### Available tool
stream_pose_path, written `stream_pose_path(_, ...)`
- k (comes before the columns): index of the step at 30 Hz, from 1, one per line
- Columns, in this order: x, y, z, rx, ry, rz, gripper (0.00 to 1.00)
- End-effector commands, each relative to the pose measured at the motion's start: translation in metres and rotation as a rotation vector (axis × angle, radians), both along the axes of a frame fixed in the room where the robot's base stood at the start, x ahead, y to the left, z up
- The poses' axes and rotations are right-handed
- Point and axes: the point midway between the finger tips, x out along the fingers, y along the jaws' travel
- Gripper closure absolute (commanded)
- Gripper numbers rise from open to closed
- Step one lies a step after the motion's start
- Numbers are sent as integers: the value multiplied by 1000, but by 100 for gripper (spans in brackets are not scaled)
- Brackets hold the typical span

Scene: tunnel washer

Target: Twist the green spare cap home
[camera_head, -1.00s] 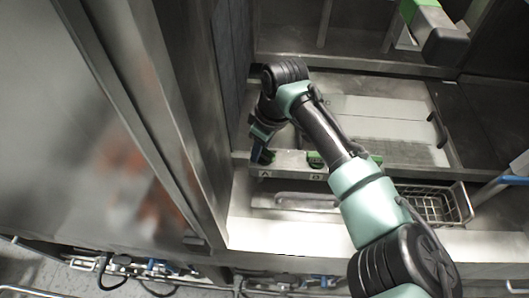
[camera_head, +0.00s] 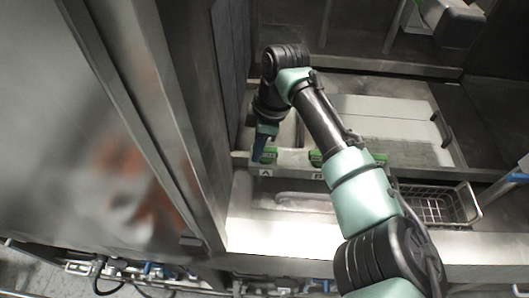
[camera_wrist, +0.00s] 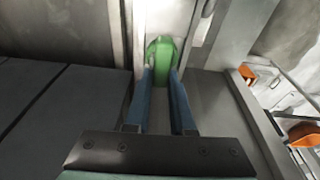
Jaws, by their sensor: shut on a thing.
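The green cap (camera_wrist: 163,50) sits between the two blue fingertips of my gripper (camera_wrist: 161,76) in the wrist view. My gripper is shut on it, one finger along each side. In the head view, my gripper (camera_head: 260,154) points down at the left end of a ledge, at the spot labelled A (camera_head: 265,173). Some green (camera_head: 270,156) shows beside the fingers there. Whether the cap is fully seated cannot be told.
Another green piece (camera_head: 316,158) is on the ledge near label B, partly behind my arm, with more green (camera_head: 379,158) farther right. A wire basket (camera_head: 438,205) lies at right. A tall metal wall (camera_head: 178,130) stands close on the left.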

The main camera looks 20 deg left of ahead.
Motion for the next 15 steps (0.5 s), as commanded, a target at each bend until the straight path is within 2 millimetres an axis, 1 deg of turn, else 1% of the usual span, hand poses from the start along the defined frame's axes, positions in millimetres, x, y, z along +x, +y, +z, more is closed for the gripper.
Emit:
stream_pose_path(1, -2, -21, -19, -53, 21, -1, 100)
stream_pose_path(6, -2, -22, -18, -54, 22, 33, 100)
stream_pose_path(15, -2, -22, -17, -54, 23, 24, 100)
